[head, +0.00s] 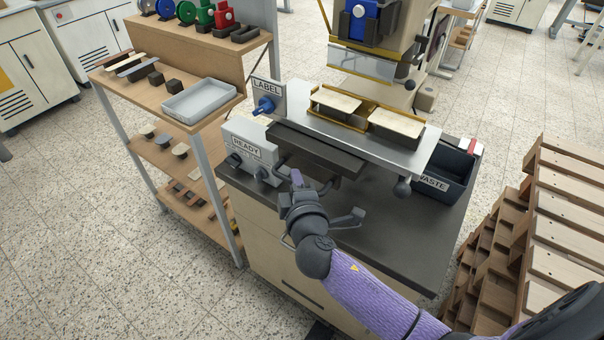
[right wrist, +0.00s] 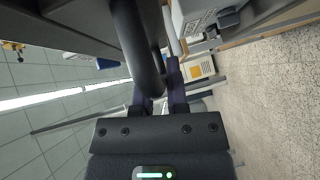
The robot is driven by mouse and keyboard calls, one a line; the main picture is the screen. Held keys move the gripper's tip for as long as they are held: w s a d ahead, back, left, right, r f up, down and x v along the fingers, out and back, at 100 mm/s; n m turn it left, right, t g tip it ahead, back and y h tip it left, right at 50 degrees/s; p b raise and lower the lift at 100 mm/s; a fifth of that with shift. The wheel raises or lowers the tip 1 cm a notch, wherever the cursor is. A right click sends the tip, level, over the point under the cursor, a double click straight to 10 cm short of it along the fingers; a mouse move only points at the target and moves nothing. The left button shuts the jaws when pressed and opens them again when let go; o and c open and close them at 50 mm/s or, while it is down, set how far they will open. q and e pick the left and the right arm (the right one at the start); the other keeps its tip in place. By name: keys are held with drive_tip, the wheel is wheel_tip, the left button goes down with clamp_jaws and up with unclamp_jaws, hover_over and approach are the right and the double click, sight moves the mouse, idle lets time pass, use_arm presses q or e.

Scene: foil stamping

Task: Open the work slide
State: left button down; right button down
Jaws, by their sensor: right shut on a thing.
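The work slide (head: 318,150) is a dark flat plate on the front of the stamping machine, below a grey metal table (head: 300,112). A dark bar handle (head: 326,186) sticks out from its front. My right gripper (head: 297,179) is at this handle and shut on it. In the right wrist view the dark round bar of the handle (right wrist: 137,45) runs down to between the fingers (right wrist: 160,90), where the hold is partly hidden. My left gripper is not in view.
A box marked READY (head: 248,150) with knobs stands left of the handle. A blue knob (head: 264,105) is by the LABEL plate. Two light-topped blocks (head: 396,122) sit in gold-edged holders. A WASTE bin (head: 455,172) is at right. The dark counter (head: 390,235) is clear in front.

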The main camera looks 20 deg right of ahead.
drive_tip(key=shift+s+a+f, duration=0.1)
drive_tip(key=shift+s+a, duration=0.35)
drive_tip(key=shift+a, duration=0.25)
drive_tip(key=c, duration=0.6)
unclamp_jaws()
drive_tip(key=shift+s+a, duration=0.1)
drive_tip(key=shift+a, duration=0.1)
drive_tip(key=shift+c, duration=0.2)
drive_tip(key=shift+d, duration=0.1)
drive_tip(key=p+v, duration=0.1)
drive_tip(key=v, duration=0.8)
drive_tip(key=shift+s+r, duration=0.2)
drive_tip(key=shift+s, duration=0.15)
